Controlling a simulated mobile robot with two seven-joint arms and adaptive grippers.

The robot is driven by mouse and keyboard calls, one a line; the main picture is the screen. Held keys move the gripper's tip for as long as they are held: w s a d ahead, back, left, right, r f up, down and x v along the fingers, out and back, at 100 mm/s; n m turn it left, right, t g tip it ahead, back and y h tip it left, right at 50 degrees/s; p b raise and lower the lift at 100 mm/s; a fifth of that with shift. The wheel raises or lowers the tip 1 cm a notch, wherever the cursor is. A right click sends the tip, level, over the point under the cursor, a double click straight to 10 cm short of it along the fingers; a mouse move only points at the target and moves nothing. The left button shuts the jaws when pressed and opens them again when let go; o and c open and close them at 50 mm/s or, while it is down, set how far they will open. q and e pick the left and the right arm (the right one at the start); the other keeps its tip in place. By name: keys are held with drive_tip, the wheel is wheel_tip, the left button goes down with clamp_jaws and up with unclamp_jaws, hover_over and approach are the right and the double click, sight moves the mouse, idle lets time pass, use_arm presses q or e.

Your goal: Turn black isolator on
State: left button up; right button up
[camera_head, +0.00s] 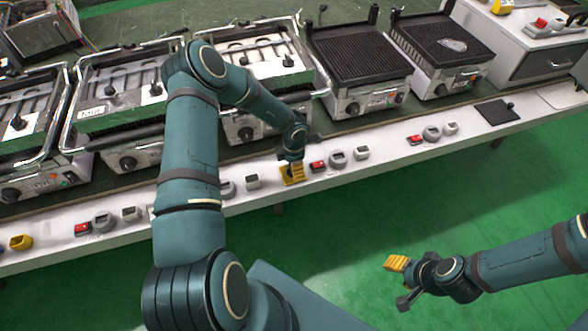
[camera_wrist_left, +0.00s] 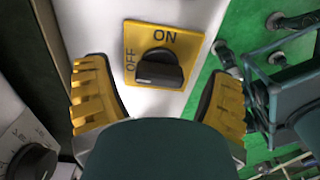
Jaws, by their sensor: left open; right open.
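The black isolator (camera_wrist_left: 160,68) is a dark knob on a square yellow plate (camera_wrist_left: 188,46), with ON printed along the top and OFF along the left side. Its grip lies roughly crosswise in the left wrist view. My left gripper (camera_wrist_left: 154,80) is open, with one yellow-padded finger on each side of the knob. Both fingers look apart from it; their depth along the knob is hard to judge. In the head view the left gripper (camera_head: 293,171) is over the bench's front strip and largely hides the isolator. My right gripper (camera_head: 400,283) is open and empty above the green floor.
Beside the isolator on the white front strip (camera_head: 395,153) are a red switch (camera_head: 318,166) and a grey round knob (camera_head: 338,159). Several contact grills, one a black ribbed grill (camera_head: 358,55), stand behind. The green floor (camera_head: 480,185) in front is mostly clear.

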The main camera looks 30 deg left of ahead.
use_arm(q)
drive_tip(key=shift+f, duration=0.4)
